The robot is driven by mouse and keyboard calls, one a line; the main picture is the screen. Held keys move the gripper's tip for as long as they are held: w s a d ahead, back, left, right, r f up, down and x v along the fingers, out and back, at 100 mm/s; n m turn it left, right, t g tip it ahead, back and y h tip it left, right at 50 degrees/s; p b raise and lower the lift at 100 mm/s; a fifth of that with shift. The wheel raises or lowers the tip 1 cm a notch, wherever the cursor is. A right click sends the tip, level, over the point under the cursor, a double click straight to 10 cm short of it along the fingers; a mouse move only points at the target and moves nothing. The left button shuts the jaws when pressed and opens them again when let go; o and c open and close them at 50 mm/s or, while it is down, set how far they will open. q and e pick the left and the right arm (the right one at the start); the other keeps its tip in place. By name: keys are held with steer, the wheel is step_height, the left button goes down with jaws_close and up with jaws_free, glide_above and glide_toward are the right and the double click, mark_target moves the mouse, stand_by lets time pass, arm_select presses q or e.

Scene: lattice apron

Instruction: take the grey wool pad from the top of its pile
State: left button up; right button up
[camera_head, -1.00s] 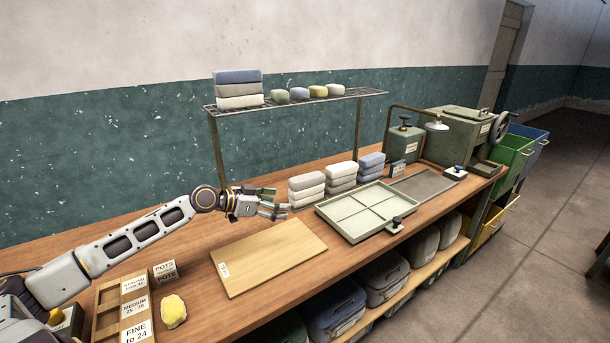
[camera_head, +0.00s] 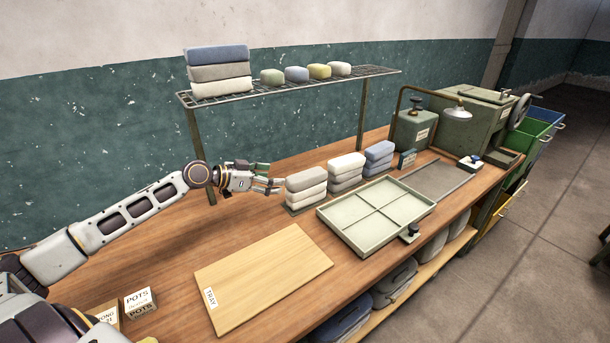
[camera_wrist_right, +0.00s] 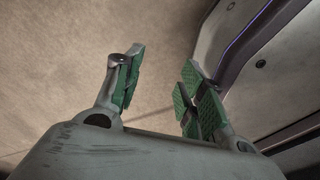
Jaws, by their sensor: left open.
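Three piles of pads stand on the wooden bench.
A wire shelf (camera_head: 289,85) above holds a mixed stack with a blue pad (camera_head: 217,54) on top and several small pads.

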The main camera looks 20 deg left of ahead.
arm_select(q)
glide_toward(302, 177)
steer(key=shift+x, duration=1.7)
steer(key=shift+w+d+f+p, duration=0.3)
steer(key=shift+w+d, duration=0.1)
steer(key=shift+w, duration=0.15)
steer(key=shift+w+d+f, duration=0.15)
steer(key=shift+w+d, duration=0.05)
steer(key=shift+w, duration=0.1)
arm_select(e)
steer(key=shift+w+a+r, duration=0.1)
steer(key=shift+a, duration=0.55)
